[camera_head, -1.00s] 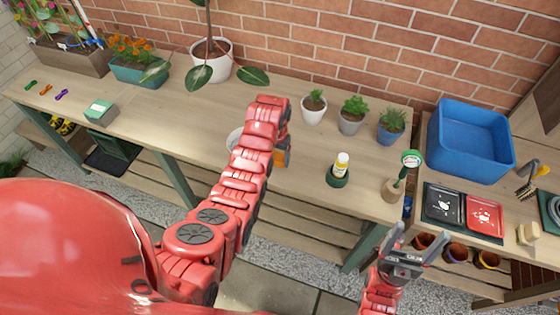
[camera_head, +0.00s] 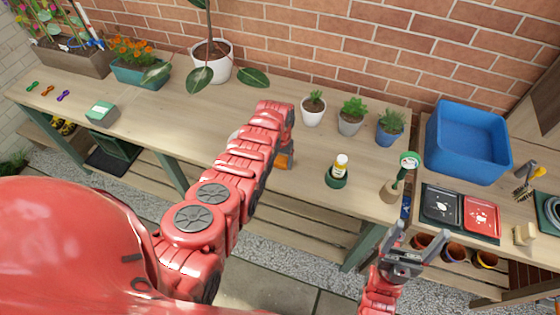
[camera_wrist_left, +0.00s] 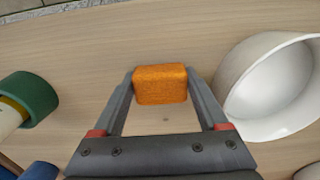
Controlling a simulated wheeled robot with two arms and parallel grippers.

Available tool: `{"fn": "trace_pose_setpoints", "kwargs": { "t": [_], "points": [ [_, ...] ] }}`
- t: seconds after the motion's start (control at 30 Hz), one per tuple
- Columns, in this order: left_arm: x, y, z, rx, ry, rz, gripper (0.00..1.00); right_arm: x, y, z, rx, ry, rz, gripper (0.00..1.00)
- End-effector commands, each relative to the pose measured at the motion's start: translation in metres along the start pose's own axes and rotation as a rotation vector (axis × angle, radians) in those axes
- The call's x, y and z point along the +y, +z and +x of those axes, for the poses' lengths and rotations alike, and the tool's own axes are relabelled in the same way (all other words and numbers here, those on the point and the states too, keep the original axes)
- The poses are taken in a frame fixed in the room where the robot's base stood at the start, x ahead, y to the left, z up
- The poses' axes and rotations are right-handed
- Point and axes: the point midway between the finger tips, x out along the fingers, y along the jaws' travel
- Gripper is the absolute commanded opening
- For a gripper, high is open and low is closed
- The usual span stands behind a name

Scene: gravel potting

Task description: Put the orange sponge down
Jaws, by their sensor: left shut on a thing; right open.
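The orange sponge (camera_head: 282,161) is a small block, partly hidden by my left arm in the head view. In the left wrist view the sponge (camera_wrist_left: 160,84) sits between the two fingertips. My left gripper (camera_head: 286,158) is shut on it, over the wooden bench (camera_head: 310,205). I cannot tell whether the sponge touches the bench top. My right gripper (camera_head: 410,243) is open and empty, in front of the bench at the lower right.
A white bowl (camera_wrist_left: 275,85) is right of the sponge in the left wrist view. A green holder (camera_head: 336,178) with a yellow-labelled bottle (camera_head: 341,162) stands right of my left gripper. Several small potted plants (camera_head: 351,116) stand behind. Bare wood lies between.

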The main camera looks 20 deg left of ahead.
Motion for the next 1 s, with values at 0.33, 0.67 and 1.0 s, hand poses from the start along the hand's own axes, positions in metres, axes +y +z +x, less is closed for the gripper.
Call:
{"fn": "trace_pose_setpoints", "kwargs": {
  "t": [0.33, 0.67, 1.0],
  "points": [
    [0.0, 0.001, 0.004, -0.002, 0.0, 0.0, 0.0, 0.0, 0.001, -0.004, 0.0, 0.0, 0.0, 0.81],
    [0.0, 0.001, 0.004, -0.002, 0.001, 0.0, 1.0, 0.0, 0.001, -0.003, 0.0, 0.0, 0.0, 0.81],
    [0.0, 0.001, -0.007, -0.005, 0.001, 0.0, 1.0, 0.0, 0.0, 0.002, 0.0, 0.0, 0.0, 0.81]
  ]
}}
